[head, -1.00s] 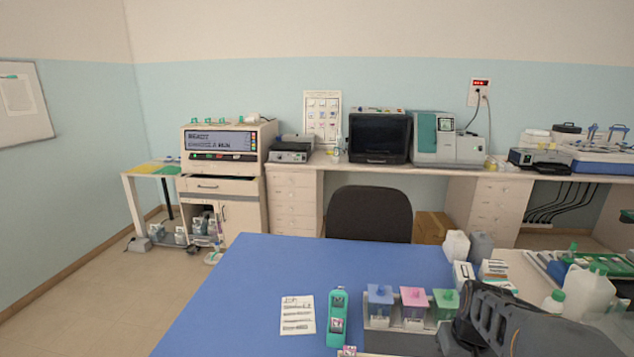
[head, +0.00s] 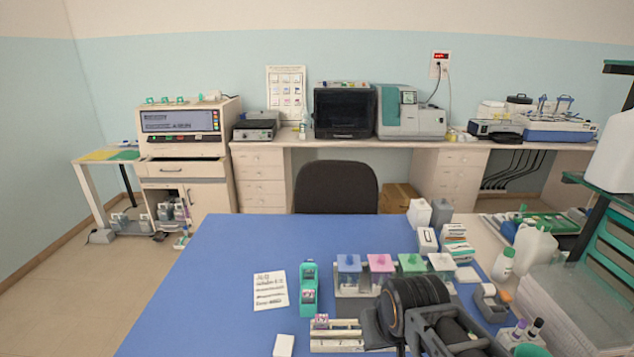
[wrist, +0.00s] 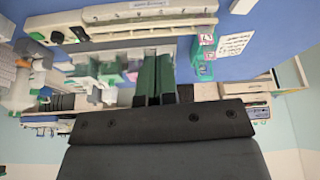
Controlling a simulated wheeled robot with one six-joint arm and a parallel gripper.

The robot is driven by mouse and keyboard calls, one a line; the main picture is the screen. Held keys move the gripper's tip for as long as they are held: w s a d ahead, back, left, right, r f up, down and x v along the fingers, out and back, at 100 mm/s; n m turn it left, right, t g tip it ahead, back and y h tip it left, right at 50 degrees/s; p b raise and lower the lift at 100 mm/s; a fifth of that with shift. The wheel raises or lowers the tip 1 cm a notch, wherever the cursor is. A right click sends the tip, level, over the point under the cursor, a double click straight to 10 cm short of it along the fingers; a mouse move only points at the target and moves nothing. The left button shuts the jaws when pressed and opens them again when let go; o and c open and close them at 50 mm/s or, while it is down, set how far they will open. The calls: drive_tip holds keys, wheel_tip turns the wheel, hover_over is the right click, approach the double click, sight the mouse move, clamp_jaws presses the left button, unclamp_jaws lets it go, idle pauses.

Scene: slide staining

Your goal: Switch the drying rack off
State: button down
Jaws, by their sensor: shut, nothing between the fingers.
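A long cream unit, which looks like the drying rack (wrist: 150,20), lies across the top left of the wrist view. My gripper (wrist: 155,78) shows two dark green fingers pressed together, empty, apart from the unit in the picture. In the head view my fingers are hidden.
Several staining jars with coloured lids (head: 380,263) stand behind the rack. A teal holder (head: 309,290) and a written card (head: 270,291) lie to the left. Bottles (head: 503,264) and boxes crowd the right. The blue table's (head: 220,270) left side is clear.

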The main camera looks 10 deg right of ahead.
drive_tip(key=w+d+f+g+b, duration=0.2)
drive_tip(key=w+d+f, duration=0.15)
drive_tip(key=d, duration=0.55)
drive_tip(key=w+d+f+g+b, duration=0.15)
drive_tip(key=w+d, duration=0.25)
drive_tip(key=d, duration=0.5)
drive_tip(key=w+d+r+n+y, duration=0.1)
drive_tip(key=d+r+n, duration=0.1)
drive_tip(key=n, duration=0.6)
drive_tip(key=w+d+r+n+y+b, duration=0.1)
drive_tip(key=w+d+r+n+y, duration=0.1)
drive_tip(key=n, duration=0.6)
drive_tip(key=shift+d+r, duration=0.15)
drive_tip(key=shift+d, duration=0.65)
